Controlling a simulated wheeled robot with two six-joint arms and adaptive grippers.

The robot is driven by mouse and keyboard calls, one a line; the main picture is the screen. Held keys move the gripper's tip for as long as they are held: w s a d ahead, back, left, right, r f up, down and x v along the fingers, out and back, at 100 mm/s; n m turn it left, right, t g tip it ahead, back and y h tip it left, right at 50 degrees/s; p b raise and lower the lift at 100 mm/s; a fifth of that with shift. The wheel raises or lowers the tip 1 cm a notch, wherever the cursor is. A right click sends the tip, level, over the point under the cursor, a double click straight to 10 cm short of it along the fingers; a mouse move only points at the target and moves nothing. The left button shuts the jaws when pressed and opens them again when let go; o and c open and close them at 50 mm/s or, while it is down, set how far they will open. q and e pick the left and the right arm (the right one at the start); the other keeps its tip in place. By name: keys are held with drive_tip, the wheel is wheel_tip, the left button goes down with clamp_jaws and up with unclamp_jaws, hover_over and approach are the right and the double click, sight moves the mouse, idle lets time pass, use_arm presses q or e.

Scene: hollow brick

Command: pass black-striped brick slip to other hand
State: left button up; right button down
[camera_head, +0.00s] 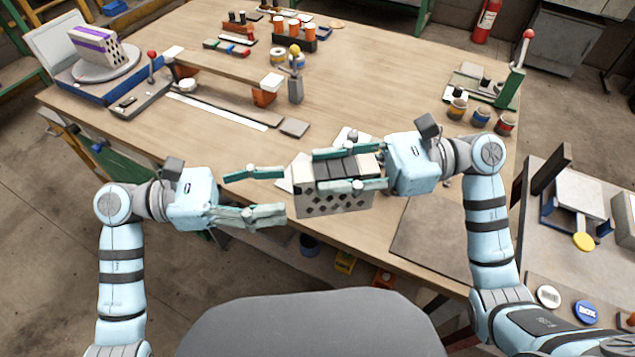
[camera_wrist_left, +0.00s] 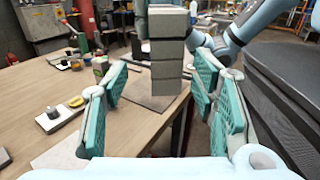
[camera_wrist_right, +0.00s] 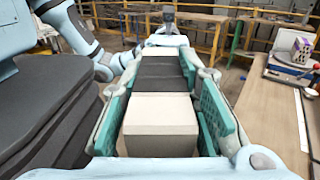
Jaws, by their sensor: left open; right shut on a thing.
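The black-striped brick slip (camera_head: 335,201) is a pale grey block with dark bands across its top and a row of holes on its front side. My right gripper (camera_head: 318,171) is shut on it from the right, one finger along each long side, and holds it level above the table's front edge. My left gripper (camera_head: 283,192) is open and empty just left of the brick's free end, its fingers pointing at it. In the left wrist view the brick (camera_wrist_left: 166,50) shows beyond the open fingertips. In the right wrist view the brick (camera_wrist_right: 160,130) lies between the fingers.
The wooden table (camera_head: 370,95) has clear room in its middle. A purple-striped brick (camera_head: 95,45) sits on a turntable at the far left. A lever stand (camera_head: 515,75) and several small pots (camera_head: 481,117) are at the right. A grey mat (camera_head: 430,230) lies near the front edge.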

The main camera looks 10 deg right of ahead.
use_arm(q)
drive_tip(key=d, duration=0.9)
drive_tip(key=shift+d, duration=0.4)
use_arm(e)
drive_tip(key=shift+d, duration=0.1)
use_arm(q)
drive_tip(key=shift+c, duration=0.4)
clamp_jaws()
drive_tip(key=shift+r, duration=0.1)
use_arm(e)
drive_tip(key=c, duration=1.2)
unclamp_jaws()
drive_tip(key=shift+o, duration=0.2)
